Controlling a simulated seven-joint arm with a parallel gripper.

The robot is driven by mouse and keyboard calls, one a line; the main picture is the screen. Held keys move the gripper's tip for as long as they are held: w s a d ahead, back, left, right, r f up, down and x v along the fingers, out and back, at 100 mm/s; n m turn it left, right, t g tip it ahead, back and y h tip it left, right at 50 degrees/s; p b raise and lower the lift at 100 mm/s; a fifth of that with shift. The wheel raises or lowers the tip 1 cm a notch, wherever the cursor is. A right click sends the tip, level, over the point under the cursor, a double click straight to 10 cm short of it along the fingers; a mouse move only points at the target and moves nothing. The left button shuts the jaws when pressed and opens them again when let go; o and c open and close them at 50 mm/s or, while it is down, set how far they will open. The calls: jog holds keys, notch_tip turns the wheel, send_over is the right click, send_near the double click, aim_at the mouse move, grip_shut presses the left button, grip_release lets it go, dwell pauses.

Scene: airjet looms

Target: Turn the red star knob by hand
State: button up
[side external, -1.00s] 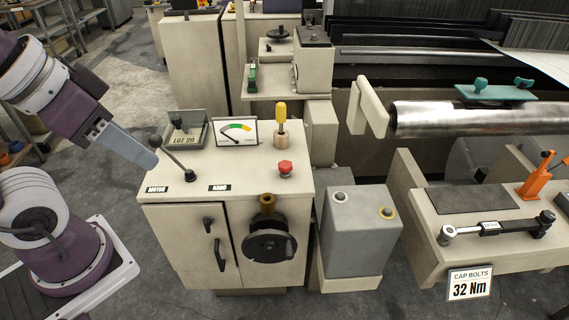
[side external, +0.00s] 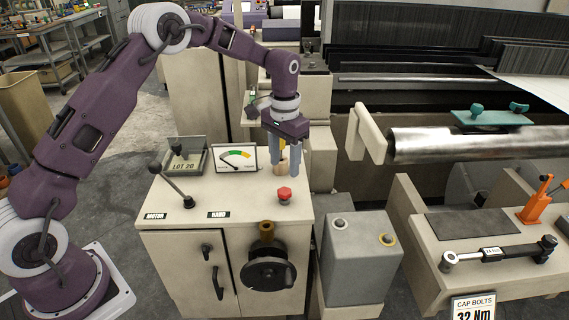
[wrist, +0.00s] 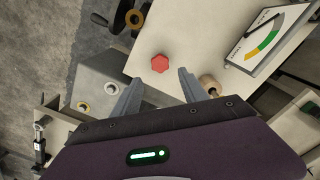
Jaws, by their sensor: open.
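The red star knob (side external: 284,195) stands on the top of the pale cabinet (side external: 240,193), near its right front. In the wrist view the red knob (wrist: 160,63) lies just beyond and between the two fingertips, with its lobed top fully visible. My gripper (side external: 284,175) points down above the cabinet top, slightly above and behind the knob. Its two grey fingers are spread apart with nothing between them. They also show in the wrist view (wrist: 159,76). The fingers do not appear to touch the knob.
A wooden holder (wrist: 209,85) with a yellow-handled tool is close beside one finger, partly hidden. A gauge (side external: 235,158), a lever (side external: 172,186) and a LOT 20 tray (side external: 186,156) stand left on the cabinet. A black handwheel (side external: 268,269) is on its front. A grey box (side external: 360,255) stands right.

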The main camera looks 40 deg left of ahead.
aim_at(285, 191)
jog(key=shift+f, duration=4)
jog(key=c, duration=1)
